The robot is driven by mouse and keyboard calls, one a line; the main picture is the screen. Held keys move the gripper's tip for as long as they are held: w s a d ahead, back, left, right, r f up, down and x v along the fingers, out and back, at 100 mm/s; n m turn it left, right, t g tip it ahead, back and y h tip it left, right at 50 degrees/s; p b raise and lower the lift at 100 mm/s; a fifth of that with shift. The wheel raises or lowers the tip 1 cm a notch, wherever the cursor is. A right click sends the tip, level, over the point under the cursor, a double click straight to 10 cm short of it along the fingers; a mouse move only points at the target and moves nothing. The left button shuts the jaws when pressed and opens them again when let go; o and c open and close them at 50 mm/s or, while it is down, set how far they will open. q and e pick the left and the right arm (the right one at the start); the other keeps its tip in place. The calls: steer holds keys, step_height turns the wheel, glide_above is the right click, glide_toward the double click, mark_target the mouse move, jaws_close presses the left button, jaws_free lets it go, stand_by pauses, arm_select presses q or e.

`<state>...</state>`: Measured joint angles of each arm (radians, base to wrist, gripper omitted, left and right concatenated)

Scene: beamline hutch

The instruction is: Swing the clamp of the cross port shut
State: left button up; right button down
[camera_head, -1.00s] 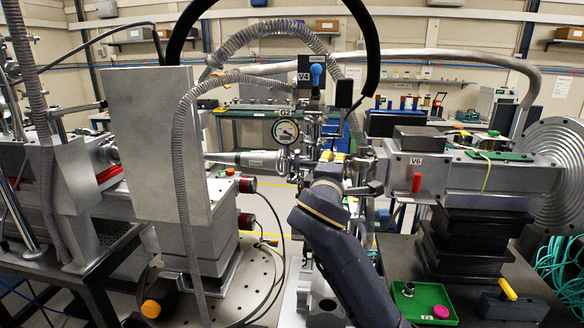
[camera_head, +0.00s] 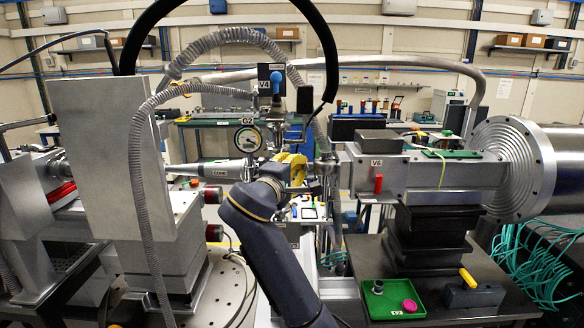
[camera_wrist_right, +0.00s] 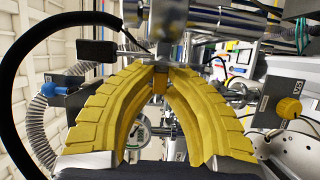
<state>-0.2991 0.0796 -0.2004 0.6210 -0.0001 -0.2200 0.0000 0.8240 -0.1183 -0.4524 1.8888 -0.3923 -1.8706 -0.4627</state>
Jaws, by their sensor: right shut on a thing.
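My right gripper (camera_head: 291,166) reaches the steel cross (camera_head: 323,150) in the middle of the head view, between the gauge and the V6 valve. In the right wrist view its yellow fingers (camera_wrist_right: 160,72) converge and are shut on a small brassy part (camera_wrist_right: 159,84), apparently of the clamp. The rest of the clamp is largely hidden by the fingers, so I cannot tell how far it is swung. My left gripper is out of view.
A dial gauge (camera_head: 248,139) and the blue-handled V4 valve (camera_head: 277,83) stand left of the cross. The V6 valve (camera_head: 378,172) with its red handle is to the right. A green tray (camera_head: 388,299) lies on the right bench. Hoses and a black cable arch overhead.

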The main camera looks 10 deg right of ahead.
steer(key=c, duration=1.4)
jaws_free()
steer(key=v, duration=0.7)
steer(key=shift+s+a, duration=0.15)
steer(key=shift+s, duration=0.05)
